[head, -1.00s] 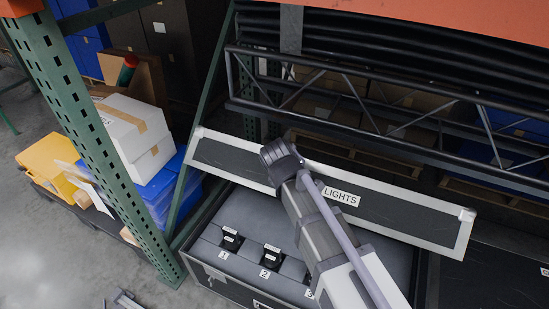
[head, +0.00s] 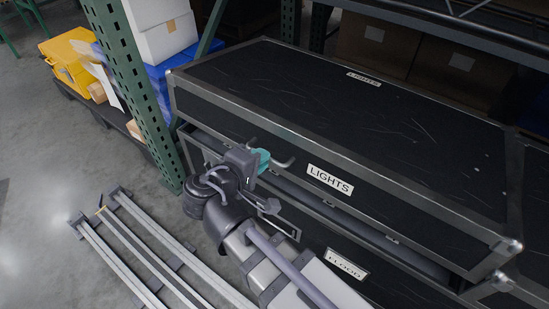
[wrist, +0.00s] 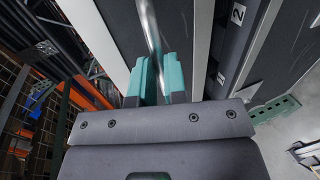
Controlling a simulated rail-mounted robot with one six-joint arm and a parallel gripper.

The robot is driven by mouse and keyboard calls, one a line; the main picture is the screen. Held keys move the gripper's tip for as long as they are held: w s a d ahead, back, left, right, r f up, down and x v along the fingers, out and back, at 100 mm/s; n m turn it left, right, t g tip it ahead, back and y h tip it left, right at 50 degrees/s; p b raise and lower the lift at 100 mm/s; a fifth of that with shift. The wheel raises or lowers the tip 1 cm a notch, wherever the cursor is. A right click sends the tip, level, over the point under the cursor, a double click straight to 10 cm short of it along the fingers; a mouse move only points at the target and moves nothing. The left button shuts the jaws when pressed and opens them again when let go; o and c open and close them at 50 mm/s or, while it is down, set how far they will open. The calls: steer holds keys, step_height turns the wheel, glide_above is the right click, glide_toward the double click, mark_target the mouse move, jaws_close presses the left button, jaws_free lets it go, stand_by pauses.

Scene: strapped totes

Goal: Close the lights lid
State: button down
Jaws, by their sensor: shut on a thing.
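The lights lid (head: 340,110) is a long black panel with silver edges and LIGHTS labels on its top and front. It lies low over the black case base (head: 385,283), with a dark gap between them along the front. My gripper (head: 262,160) is at the lid's front, left of the front label. Its teal fingers are shut on the lid's metal handle (head: 284,163). In the wrist view the fingers (wrist: 158,78) close around the handle bar (wrist: 150,30).
A green rack post (head: 130,85) stands left of the case. Metal rails (head: 150,245) lie on the floor at front left. A yellow case (head: 72,58) and white boxes (head: 165,30) are behind the post. Cardboard boxes (head: 375,50) sit behind the lid.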

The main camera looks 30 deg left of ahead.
step_height(320, 180, down, 9)
steer(key=s+b, duration=0.1)
steer(key=b, duration=0.5)
steer(key=shift+s+r+b, duration=0.15)
steer(key=shift+s+b, duration=0.25)
steer(key=c, duration=1.2)
jaws_free()
steer(key=shift+c, duration=0.2)
steer(key=shift+o, duration=0.3)
steer(key=shift+a, duration=0.1)
steer(key=shift+s, duration=0.1)
